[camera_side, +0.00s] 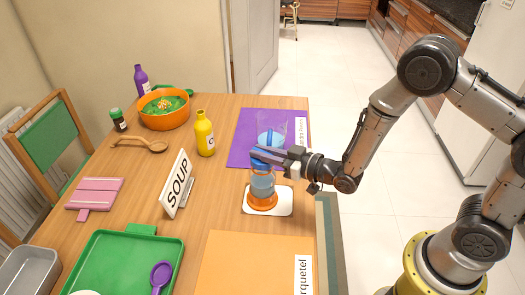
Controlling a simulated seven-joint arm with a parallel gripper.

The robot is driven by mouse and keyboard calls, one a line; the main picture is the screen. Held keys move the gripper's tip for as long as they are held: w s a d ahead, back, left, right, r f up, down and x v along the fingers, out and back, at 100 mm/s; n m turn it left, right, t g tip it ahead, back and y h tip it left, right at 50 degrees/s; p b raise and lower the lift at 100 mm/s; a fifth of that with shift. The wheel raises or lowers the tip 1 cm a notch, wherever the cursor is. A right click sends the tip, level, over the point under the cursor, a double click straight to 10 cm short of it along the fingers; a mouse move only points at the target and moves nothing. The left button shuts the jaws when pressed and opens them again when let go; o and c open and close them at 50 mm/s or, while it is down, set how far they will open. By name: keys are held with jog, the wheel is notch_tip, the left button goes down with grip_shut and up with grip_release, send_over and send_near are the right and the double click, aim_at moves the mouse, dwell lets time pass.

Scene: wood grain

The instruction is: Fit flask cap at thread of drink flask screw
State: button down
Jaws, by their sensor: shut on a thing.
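The drink flask (262,187) stands upright on a white mat (285,203) near the table's right side. It has a clear bluish body and an orange base. The blue flask cap (258,163) is at the top of the flask. My gripper (268,153) reaches in from the right and is shut on the cap, directly above the flask body. The fingers hide part of the cap and the thread, so I cannot tell whether the cap is seated or just above it.
Behind the gripper, a clear container with blue contents (272,130) stands on a purple mat (241,140). A SOUP sign (176,184) and yellow bottle (204,134) stand to the left. An orange mat (235,262) lies in front. Bare wood lies left of the flask.

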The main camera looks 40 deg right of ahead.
jog(key=shift+f, duration=0.95)
jog(key=c, duration=0.8)
grip_release()
jog(key=v, duration=1.3)
jog(key=shift+s+d+r, duration=0.15)
jog(key=shift+s, duration=0.2)
